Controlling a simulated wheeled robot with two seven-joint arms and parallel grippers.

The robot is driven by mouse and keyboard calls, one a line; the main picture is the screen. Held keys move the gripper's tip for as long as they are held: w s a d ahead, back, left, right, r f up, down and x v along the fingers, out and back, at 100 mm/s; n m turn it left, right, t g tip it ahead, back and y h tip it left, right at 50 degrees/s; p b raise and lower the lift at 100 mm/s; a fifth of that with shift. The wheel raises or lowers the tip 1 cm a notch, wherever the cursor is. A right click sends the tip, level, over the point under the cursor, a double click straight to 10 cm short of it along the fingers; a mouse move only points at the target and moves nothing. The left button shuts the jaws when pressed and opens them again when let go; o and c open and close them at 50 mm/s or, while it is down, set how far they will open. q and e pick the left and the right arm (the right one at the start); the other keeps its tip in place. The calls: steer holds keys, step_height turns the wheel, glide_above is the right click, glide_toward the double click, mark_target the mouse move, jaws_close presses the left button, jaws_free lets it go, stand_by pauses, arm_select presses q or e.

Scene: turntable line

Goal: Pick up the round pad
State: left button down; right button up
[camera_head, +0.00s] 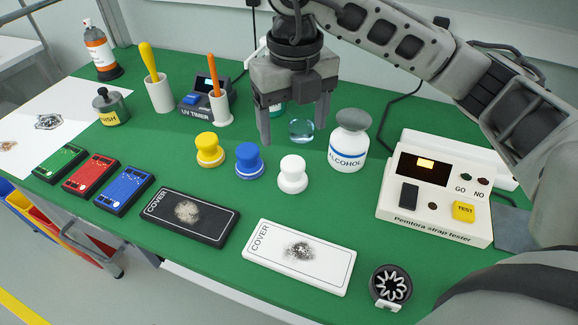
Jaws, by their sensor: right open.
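Three round, knob-handled pieces that could be the round pad stand in a row on the green bench: a yellow one (210,150), a blue one (249,161) and a white one (292,175). I cannot tell which of them is the pad. My right gripper (293,130) points down with its fingers apart, behind and above the blue and white pieces. A small clear bluish round thing (301,131) shows between its fingers; contact cannot be made out. My left gripper is out of view.
The alcohol bottle (348,142) stands close right of my right gripper, with the strap tester (438,190) beyond. The UV timer (195,105) and orange-handled holder (220,106) are left. Black (171,225) and white (283,273) cover plates lie in front.

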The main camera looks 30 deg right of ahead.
mark_target(293, 163)
step_height(293, 163, down, 11)
steer(key=shift+f+p, duration=0.15)
steer(key=shift+p, duration=0.35)
steer(key=c, duration=1)
